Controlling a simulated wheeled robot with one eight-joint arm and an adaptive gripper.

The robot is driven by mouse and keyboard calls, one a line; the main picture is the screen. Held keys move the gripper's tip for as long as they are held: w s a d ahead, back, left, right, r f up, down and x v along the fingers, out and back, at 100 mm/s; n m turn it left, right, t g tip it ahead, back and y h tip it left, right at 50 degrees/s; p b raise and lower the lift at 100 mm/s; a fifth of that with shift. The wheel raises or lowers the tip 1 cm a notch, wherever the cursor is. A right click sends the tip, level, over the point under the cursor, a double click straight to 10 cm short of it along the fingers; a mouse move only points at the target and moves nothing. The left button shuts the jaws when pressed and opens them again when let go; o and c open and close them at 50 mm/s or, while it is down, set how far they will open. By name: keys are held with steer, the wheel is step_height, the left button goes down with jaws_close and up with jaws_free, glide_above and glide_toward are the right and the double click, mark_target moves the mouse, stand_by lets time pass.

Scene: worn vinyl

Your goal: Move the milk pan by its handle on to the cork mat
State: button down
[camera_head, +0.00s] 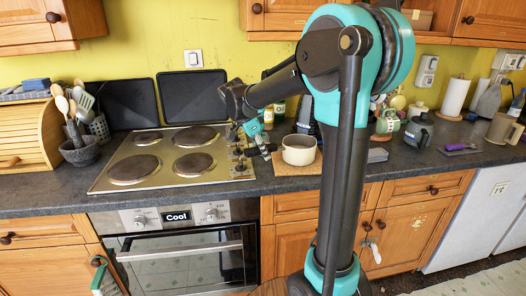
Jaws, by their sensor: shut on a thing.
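The milk pan (299,157) is a small cream pot standing upright at the counter's front, right of the hob. Its handle side faces left, toward my gripper (268,147). My gripper is shut on the handle, which is mostly hidden by the fingers. Whether the pan's base touches the counter or is slightly raised is too small to tell.
The steel hob (165,158) with several plates is left of my gripper. Jars (279,111) stand behind the pan. A grey slab (377,155) lies right of my arm column, near a dark kettle (418,134). Dark counter (270,184) is bare in front.

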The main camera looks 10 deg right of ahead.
stand_by(0.3)
steer(key=c, duration=1.2)
jaws_free()
steer(key=shift+v, duration=3.95)
steer(key=shift+r, duration=0.15)
